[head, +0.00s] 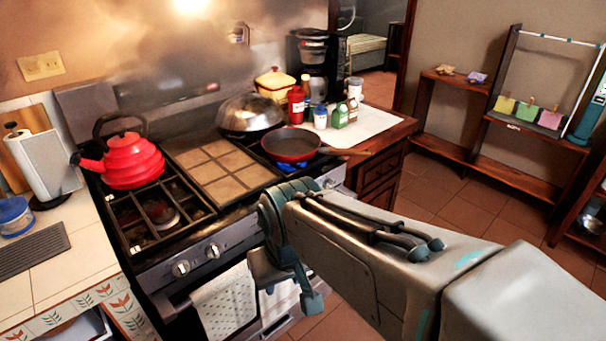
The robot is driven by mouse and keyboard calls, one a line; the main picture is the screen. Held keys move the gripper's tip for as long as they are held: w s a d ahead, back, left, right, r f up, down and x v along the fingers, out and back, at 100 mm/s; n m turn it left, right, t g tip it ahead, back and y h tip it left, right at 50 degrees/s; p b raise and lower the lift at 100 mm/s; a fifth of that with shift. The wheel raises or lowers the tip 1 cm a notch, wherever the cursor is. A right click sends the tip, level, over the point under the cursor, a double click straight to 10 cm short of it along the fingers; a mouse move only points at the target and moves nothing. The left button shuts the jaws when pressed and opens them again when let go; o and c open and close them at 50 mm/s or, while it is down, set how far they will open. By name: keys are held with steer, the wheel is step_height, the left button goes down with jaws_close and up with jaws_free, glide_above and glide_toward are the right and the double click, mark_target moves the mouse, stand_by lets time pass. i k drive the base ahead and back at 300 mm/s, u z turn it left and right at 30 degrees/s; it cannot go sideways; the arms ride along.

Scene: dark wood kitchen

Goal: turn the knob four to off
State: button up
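The stove's front panel (160,275) carries round knobs. Two knobs show left of my arm, the left one (181,268) and one beside it (213,252). Another knob (329,183) shows just past my arm, below the pan. The panel between is hidden by my wrist, so I cannot tell which knob is number four. A blue glow, like a lit flame, shows under the dark pan (291,145) on the right burner. My gripper (288,284) hangs in front of the stove, near the oven door. Its fingers are partly hidden, and I see nothing held.
A red kettle (132,162) stands on the left burners. A domed lid (249,114) sits at the back. A towel (224,301) hangs on the oven door. Bottles (296,105) stand on the right counter. Open floor (440,200) lies to the right.

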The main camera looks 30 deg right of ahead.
mark_target(328, 183)
steer(key=k, duration=1.25)
steer(key=z, duration=0.7)
steer(key=i, duration=1.4)
steer(key=u, duration=0.65)
steer(key=i, duration=0.45)
steer(key=u, duration=0.4)
